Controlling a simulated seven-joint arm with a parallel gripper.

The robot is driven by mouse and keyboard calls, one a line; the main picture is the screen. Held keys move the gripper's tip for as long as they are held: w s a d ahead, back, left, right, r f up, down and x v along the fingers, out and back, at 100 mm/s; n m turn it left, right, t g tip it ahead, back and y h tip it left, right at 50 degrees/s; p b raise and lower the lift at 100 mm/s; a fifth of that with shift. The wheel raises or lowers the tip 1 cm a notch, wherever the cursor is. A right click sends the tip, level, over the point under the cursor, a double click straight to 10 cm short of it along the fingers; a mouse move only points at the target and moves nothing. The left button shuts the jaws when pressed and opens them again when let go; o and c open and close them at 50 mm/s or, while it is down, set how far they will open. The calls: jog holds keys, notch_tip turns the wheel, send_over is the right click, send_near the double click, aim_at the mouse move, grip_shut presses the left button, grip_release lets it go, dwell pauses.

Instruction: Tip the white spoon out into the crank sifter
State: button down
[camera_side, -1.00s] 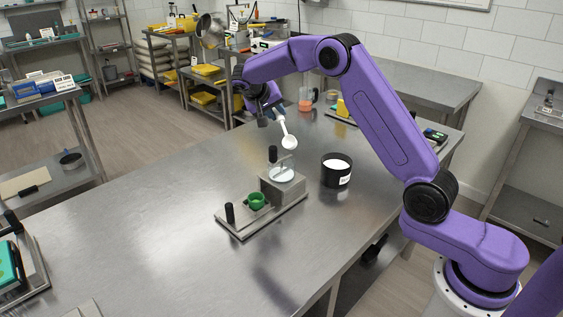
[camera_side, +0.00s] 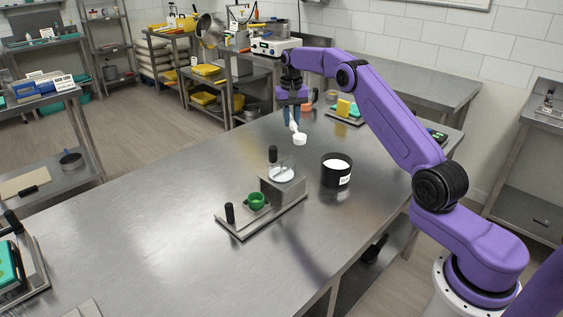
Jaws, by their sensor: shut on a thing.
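The white spoon (camera_side: 299,139) hangs in the air above the far part of the steel table. My gripper (camera_side: 292,119) points down and is shut on the spoon's handle. The spoon's bowl looks about level, but what lies in it is too small to tell. The crank sifter (camera_side: 282,172) is nearer the camera, below and a little left of the spoon in the picture. It looks like a clear round vessel with white material in it, on a grey block with a black knob. The spoon is apart from it.
A black tub (camera_side: 336,173) with white contents stands right of the sifter. A green cup (camera_side: 256,201) and a black upright handle (camera_side: 230,213) share the sifter's metal base. A beaker with orange contents (camera_side: 306,104) and a yellow item (camera_side: 346,107) stand behind.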

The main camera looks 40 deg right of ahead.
jog(key=shift+d+f, duration=0.25)
jog(key=shift+r, duration=0.1)
jog(key=shift+w+r, duration=0.1)
jog(key=shift+r, duration=2.4)
jog(key=shift+s, duration=0.25)
jog(key=s, duration=0.7)
jog(key=shift+s+a, duration=0.25)
jog(key=shift+s, duration=0.1)
